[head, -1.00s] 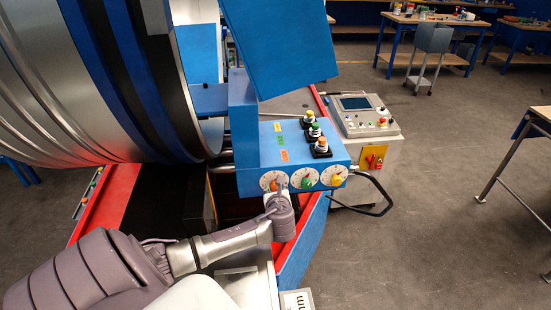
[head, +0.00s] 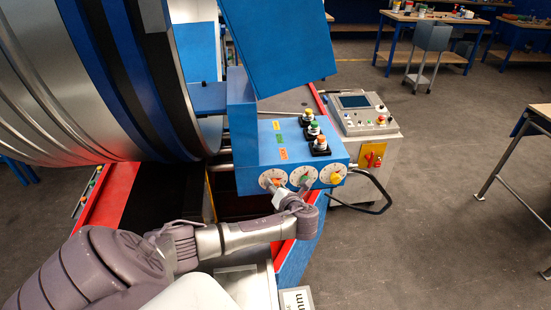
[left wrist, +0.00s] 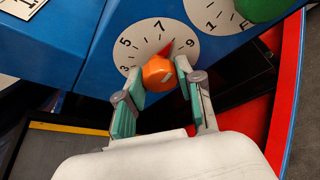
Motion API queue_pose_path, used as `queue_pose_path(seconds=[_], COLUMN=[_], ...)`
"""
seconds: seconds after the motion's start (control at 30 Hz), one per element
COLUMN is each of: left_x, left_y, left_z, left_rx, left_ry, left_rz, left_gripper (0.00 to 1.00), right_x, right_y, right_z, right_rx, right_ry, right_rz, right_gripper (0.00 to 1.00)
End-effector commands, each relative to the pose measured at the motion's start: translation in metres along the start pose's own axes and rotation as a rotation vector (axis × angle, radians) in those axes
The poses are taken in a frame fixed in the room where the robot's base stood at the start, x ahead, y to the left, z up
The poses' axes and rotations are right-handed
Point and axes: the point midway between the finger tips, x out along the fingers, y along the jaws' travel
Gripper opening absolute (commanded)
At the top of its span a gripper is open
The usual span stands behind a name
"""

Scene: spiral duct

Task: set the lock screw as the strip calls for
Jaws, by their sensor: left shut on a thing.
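A blue control box (head: 250,180) carries three white dials with an orange, a green (head: 305,180) and a yellow (head: 336,178) knob. My left gripper (head: 280,192) is at the leftmost dial. In the left wrist view, its teal-padded fingers (left wrist: 160,92) are shut on the orange knob (left wrist: 158,72), one on each side. The white dial (left wrist: 150,42) behind it shows 3, 5, 7 and 9. A red pointer at the knob's upper right points between 7 and 9. I cannot tell which part is the lock screw. My right gripper is not in view.
Yellow, green and orange tags (head: 280,138) sit beside three capped knobs on black bases (head: 320,146) higher on the box. The green knob (left wrist: 258,8) is close to the right of my fingers. A grey console (head: 362,115) stands behind right.

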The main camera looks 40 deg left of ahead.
Motion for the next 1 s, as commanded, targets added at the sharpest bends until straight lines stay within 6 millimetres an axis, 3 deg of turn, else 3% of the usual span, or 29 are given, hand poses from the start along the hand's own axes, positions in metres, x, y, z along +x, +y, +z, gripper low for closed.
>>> queue_pose_path(seconds=[0.63,0.67,0.7,0.8,1.0], left_x=[-0.0001,-0.0001,-0.0001,-0.0001,-0.0001], left_y=[-0.0005,-0.0005,-0.0005,-0.0005,-0.0004], left_z=[0.0004,0.0004,0.0004,0.0003,0.0002], left_rx=[0.046,0.046,0.046,0.046,0.046], left_ry=[-0.001,-0.001,-0.001,-0.001,-0.001], left_rz=[0.019,0.019,0.019,0.019,0.019], left_gripper=[0.02,0.4,0.46,0.61,0.61], right_x=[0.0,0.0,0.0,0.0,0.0], right_y=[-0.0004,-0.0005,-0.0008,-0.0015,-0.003], right_z=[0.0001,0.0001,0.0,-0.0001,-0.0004], right_rx=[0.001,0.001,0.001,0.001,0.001], right_ry=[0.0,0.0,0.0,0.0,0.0], right_rz=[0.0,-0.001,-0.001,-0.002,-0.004], right_gripper=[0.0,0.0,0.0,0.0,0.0])
